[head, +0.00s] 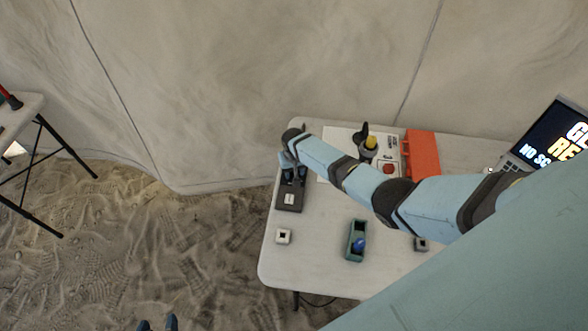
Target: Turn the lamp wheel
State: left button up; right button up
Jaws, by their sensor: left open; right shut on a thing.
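A dark grey box (289,204) with a small white label lies near the left edge of the white table. My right arm reaches across the table from the right. Its gripper (293,174) points down at the far end of the dark box and is shut on a part of it. The fingers hide what they hold, and I cannot make out a wheel there. My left gripper (158,325) shows only as two blue fingertips at the bottom edge, apart and empty, over the sandy floor.
On the table (320,275) stand a teal tray (352,252) with a blue object, a small white block (283,236), a grey block (421,244), a yellow-topped item (370,143) and an orange case (424,155). A screen (548,130) stands at right. The front left tabletop is clear.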

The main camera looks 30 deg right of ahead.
jog(key=shift+m, duration=0.3)
jog(key=o, duration=0.9)
jog(key=shift+r, duration=0.1)
notch_tip(320, 180, up, 14)
jog(key=shift+f, duration=0.15)
dwell(0.4)
